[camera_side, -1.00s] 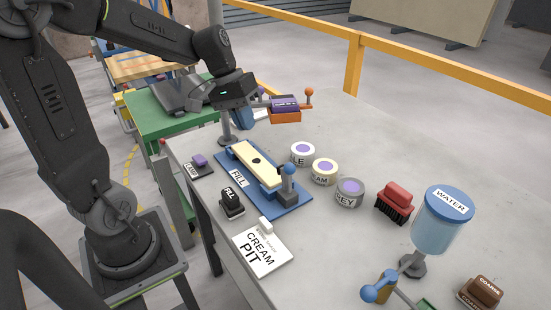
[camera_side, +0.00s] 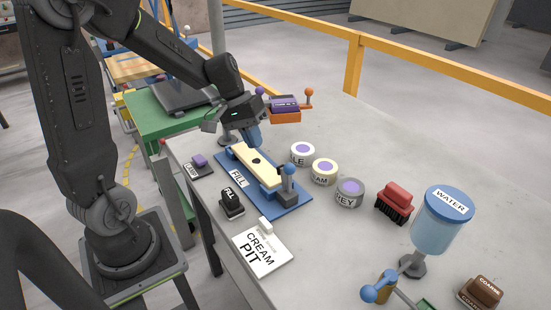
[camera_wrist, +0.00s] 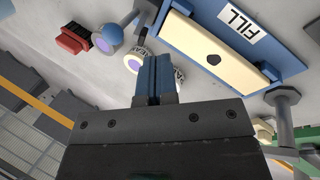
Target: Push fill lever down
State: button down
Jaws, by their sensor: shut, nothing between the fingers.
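The fill station is a blue base plate (camera_side: 293,205) marked FILL, with a long cream slab (camera_side: 250,160) that has a dark spot. The fill lever (camera_side: 289,170), with a blue ball knob, stands up at its near right end. In the wrist view the lever's knob (camera_wrist: 111,31) is at upper left, over a tin. My gripper (camera_side: 254,144) is above the far end of the station, pointing down, apart from the lever. In the wrist view its blue fingers (camera_wrist: 155,58) are together and empty, with the cream slab beyond them to the upper right.
Several tins, including one (camera_side: 302,150), stand right of the station. A red brush (camera_side: 394,201) and a water dispenser (camera_side: 440,222) are farther right. An orange holder (camera_side: 285,115) with ball-ended levers stands behind. A black FILL stamp (camera_side: 231,203) and CREAM PIT card (camera_side: 263,250) are in front.

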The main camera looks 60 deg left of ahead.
aim_at(285, 169)
jog(key=x, duration=0.5)
jog(key=shift+d, duration=0.15)
jog(key=shift+w+d+r, duration=0.15)
jog(key=shift+w+d, duration=0.3)
jog(key=shift+d, duration=0.3)
jog(key=shift+w+d+r, duration=0.1)
jog(key=shift+w+d, duration=0.35)
jog(key=shift+d, duration=0.3)
jog(key=shift+d+r+y, duration=0.1)
jog(key=shift+d+y, duration=0.15)
jog(key=shift+y, duration=0.15)
jog(key=shift+d, duration=0.2)
jog(key=shift+d+r+m+y, duration=0.15)
jog(key=shift+d+y, duration=0.45)
jog(key=shift+y, duration=0.15)
jog(key=shift+d+r+m+y, duration=0.15)
jog(key=shift+d+y, duration=0.45)
jog(key=shift+y, duration=0.15)
jog(key=d+f+y, duration=0.4)
jog(key=d+y, duration=0.4)
jog(key=y, duration=0.2)
jog(key=shift+m, duration=0.4)
